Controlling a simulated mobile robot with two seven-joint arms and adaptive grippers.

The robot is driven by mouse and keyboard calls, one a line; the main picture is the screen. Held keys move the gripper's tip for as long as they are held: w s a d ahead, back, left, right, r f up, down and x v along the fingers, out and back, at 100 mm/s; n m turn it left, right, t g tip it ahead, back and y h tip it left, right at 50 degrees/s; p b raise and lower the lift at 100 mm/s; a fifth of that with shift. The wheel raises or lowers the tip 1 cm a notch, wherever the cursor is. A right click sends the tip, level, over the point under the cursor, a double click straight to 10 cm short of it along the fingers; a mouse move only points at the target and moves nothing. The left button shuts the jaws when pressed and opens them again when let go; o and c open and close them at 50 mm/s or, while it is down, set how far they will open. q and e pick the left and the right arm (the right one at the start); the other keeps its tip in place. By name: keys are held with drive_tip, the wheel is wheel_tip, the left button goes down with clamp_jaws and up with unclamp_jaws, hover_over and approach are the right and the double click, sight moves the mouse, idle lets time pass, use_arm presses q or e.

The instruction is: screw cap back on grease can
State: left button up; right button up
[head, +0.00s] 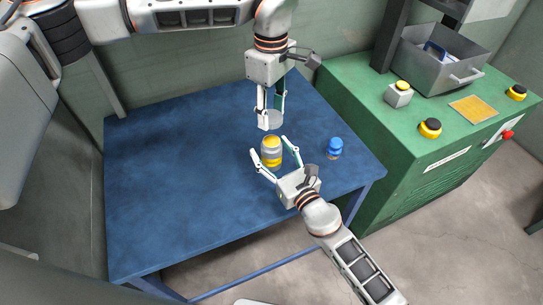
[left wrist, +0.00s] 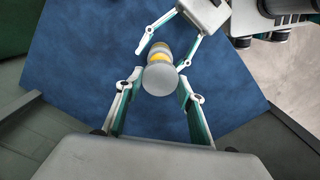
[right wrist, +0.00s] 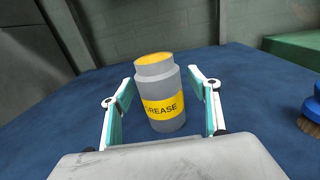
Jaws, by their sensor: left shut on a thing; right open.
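The grease can (head: 271,157) is a grey cylinder with a yellow label, standing upright on the blue table. Its open top shows yellow; the right wrist view shows the can (right wrist: 163,88) with "GREASE" partly readable. My left gripper (head: 271,118) is shut on the grey round cap (left wrist: 160,79), holding it above the table, behind the can in the head view. In the left wrist view the cap partly covers the can (left wrist: 159,51). My right gripper (right wrist: 162,84) is open, its fingers on either side of the can; I cannot tell whether they touch it.
A blue-handled brush (head: 334,146) stands on the table to the right of the can. A green cabinet (head: 400,150) with buttons and a metal bin (head: 432,75) adjoins the table's right side. The table's left part (head: 165,180) is clear.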

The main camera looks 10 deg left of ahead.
drive_tip(key=c, duration=1.7)
use_arm(q)
hover_over(271, 140)
drive_tip(key=shift+f, duration=2.5)
use_arm(e)
drive_tip(key=shift+c, duration=0.2)
use_arm(q)
drive_tip(key=shift+f, duration=0.9)
drive_tip(key=shift+f, duration=0.55)
use_arm(e)
clamp_jaws()
